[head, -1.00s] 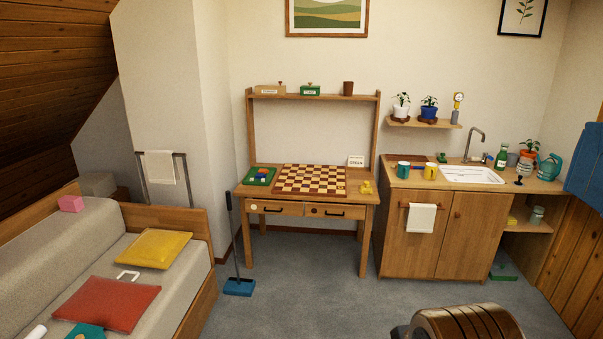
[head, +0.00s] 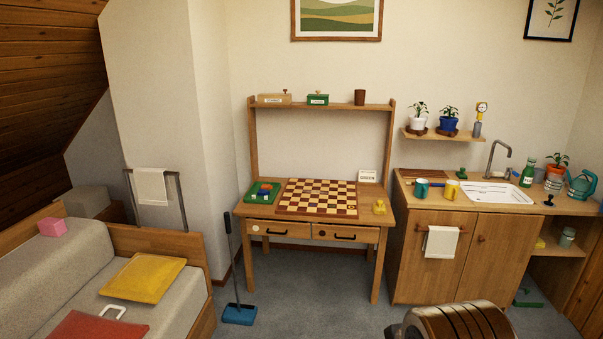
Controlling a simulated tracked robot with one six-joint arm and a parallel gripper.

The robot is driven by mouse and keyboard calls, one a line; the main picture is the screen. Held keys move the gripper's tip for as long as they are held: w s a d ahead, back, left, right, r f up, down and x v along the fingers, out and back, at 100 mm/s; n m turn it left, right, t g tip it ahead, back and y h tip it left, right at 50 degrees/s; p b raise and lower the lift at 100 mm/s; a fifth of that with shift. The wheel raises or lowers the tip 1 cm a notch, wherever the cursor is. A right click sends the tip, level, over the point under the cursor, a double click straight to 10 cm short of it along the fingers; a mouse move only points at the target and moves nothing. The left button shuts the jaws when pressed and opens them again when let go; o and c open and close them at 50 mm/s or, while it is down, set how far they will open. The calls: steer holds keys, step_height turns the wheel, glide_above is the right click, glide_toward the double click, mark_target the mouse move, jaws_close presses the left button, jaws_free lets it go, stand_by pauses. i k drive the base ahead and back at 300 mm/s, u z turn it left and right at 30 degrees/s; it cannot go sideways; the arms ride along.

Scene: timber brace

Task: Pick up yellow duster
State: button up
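A small yellow object (head: 379,207) lies on the desk's right side, beside the chessboard (head: 318,196). It may be the duster, but it is too small to tell its form. Another small yellow item (head: 540,243) sits on the low shelf under the right end of the sink counter. It could also be a cloth or a sponge. My gripper is not in view. A rounded, ribbed part at the bottom right appears to be my own arm or body.
The wooden desk (head: 265,214) stands ahead, with the sink cabinet (head: 438,262) to its right.

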mark_target(379, 209)
steer(key=i, duration=2.25)
steer(key=z, duration=0.3)
steer(key=i, duration=1.7)
steer(key=z, duration=0.2)
